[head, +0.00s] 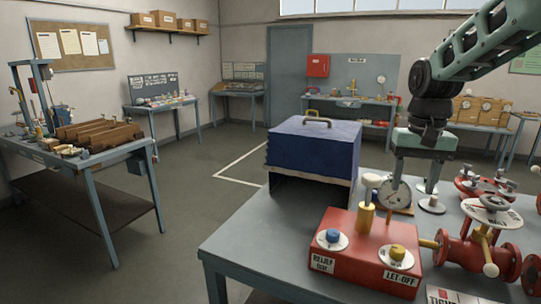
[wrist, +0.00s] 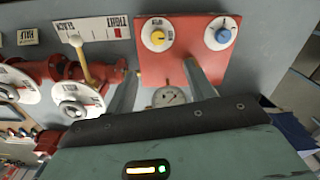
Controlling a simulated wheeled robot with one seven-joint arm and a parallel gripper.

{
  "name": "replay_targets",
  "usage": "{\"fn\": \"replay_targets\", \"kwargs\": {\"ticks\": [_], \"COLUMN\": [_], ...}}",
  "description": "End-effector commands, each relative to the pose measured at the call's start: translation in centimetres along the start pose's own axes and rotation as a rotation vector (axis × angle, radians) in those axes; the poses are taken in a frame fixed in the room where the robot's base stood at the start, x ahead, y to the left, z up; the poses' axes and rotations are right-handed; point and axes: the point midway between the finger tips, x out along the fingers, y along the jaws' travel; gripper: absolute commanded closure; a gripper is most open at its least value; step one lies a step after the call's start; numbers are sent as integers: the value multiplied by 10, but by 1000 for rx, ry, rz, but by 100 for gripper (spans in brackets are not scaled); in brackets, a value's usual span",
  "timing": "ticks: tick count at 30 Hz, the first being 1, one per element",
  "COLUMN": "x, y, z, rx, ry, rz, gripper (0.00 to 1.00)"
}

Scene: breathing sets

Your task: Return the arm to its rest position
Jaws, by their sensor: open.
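My gripper (head: 413,183) hangs from my green arm (head: 470,50), pointing down over the right part of the near bench. Its two fingers are apart with nothing held between them. In the wrist view, my gripper (wrist: 163,85) also shows spread fingers, with a round dial gauge (wrist: 168,97) seen between them. In the head view the gauge (head: 393,194) stands behind the red box (head: 365,255), close to the left finger; I cannot tell whether they touch. The red box carries a blue knob (head: 332,236) and a yellow knob (head: 397,253).
A blue cover with a handle (head: 312,150) stands left of the gripper on the near bench (head: 250,235). Red valves with white handwheels (head: 490,208) stand at the right. Another bench (head: 85,165) is at the left. Open floor (head: 190,215) lies between.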

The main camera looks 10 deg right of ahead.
Motion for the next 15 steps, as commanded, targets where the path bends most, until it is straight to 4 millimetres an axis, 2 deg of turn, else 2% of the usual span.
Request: {"fn": "replay_targets", "kwargs": {"ticks": [2, 5, 6, 8, 10, 12, 15], "x": [7, 21, 28, 40, 54, 67, 85], "y": [-19, -56, -73, -97, -119, -132, -138], "z": [15, 50, 71, 106, 150, 194, 249], "rx": [-61, -198, -268, -386, -525, -662, -834], "ry": [-5, -10, -12, -15, -17, -17, -13], "rz": [-12, -34, -44, -58, -68, -72, -71], "gripper": [46, 46, 46, 46, 46, 46, 46]}}
